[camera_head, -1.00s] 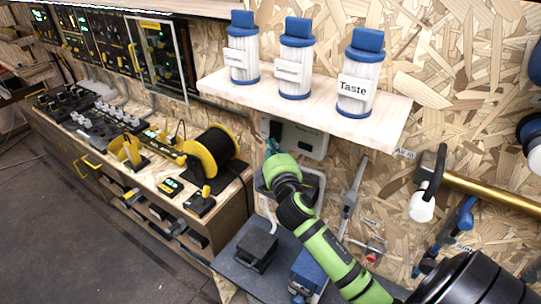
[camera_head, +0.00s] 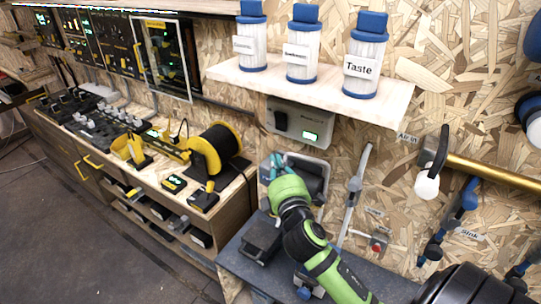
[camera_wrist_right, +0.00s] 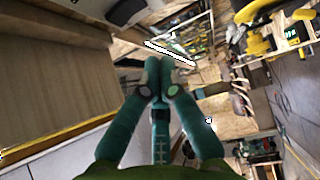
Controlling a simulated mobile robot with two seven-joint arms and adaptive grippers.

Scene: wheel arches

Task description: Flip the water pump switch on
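The pump control box (camera_head: 298,124) is a pale grey unit on the chipboard wall, under the shelf. It has a black rocker switch (camera_head: 281,120) on its left side and a small display (camera_head: 310,136) lit green. My right gripper (camera_head: 277,162), with teal fingers, is below the box and apart from the switch, in front of a dark unit (camera_head: 312,172). In the right wrist view its fingers (camera_wrist_right: 158,72) come together at the tips with nothing seen between them. My left gripper is not in view.
The wooden shelf (camera_head: 400,106) with three labelled filter canisters overhangs the box. A grey lever (camera_head: 355,184) and a red button (camera_head: 377,246) are to the right. A workbench (camera_head: 237,184) with a black cable reel (camera_head: 217,148) stands on the left. Open floor lies in front of it.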

